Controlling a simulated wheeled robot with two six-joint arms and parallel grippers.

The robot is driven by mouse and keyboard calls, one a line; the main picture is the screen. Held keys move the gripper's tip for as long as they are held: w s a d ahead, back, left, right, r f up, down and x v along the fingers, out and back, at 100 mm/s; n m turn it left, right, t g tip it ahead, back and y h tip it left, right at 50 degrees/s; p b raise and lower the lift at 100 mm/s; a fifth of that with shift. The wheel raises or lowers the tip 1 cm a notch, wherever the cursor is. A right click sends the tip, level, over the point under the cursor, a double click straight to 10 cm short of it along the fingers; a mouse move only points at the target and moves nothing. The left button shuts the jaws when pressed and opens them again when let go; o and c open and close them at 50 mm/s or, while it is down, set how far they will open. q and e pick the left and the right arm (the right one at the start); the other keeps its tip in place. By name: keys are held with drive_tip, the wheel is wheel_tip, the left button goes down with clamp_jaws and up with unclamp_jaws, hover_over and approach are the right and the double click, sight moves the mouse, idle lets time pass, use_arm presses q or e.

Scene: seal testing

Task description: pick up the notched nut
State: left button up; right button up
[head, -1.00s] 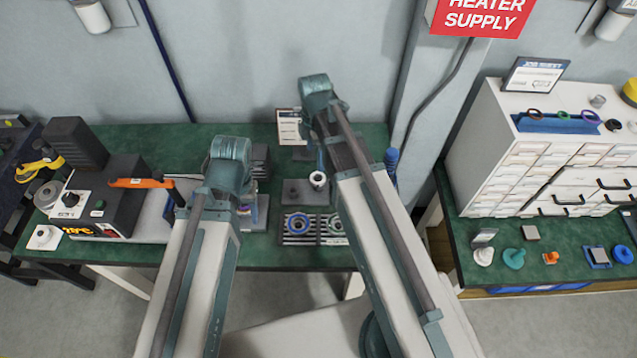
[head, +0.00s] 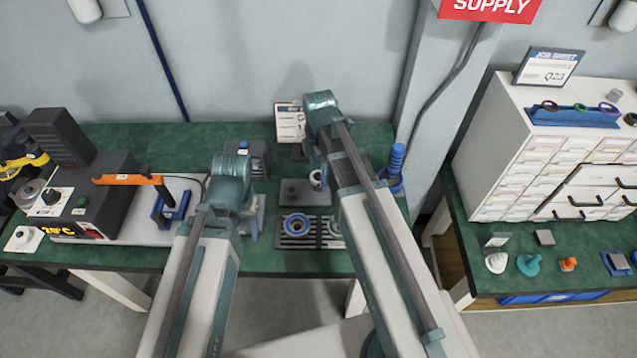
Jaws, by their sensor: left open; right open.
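I cannot pick out the notched nut with certainty. A dark slatted tray (head: 297,242) on the green bench holds a round part with a blue ring (head: 285,225). A second, greyer round part (head: 334,227) beside it is partly covered by my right arm. Behind the tray, a grey block (head: 295,192) stands with a small pale ring-shaped piece (head: 316,178) by its right end, partly covered by my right arm. My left arm reaches over the bench left of the tray, my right arm over its right side. The fingers of both grippers are hidden behind my arms.
A heater box (head: 105,205) with an orange-handled tool (head: 125,180) and a blue stand (head: 170,212) are on the left. A blue bottle-like object (head: 396,160) stands right of my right arm. A white drawer cabinet (head: 500,140) and small parts occupy the right bench.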

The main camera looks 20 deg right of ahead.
use_arm(q)
wheel_tip(320, 180, down, 2)
drive_tip(key=shift+f+b, duration=0.1)
drive_tip(key=shift+b, duration=0.5)
use_arm(e)
wheel_tip(320, 180, down, 2)
drive_tip(key=shift+f, duration=0.1)
clamp_jaws()
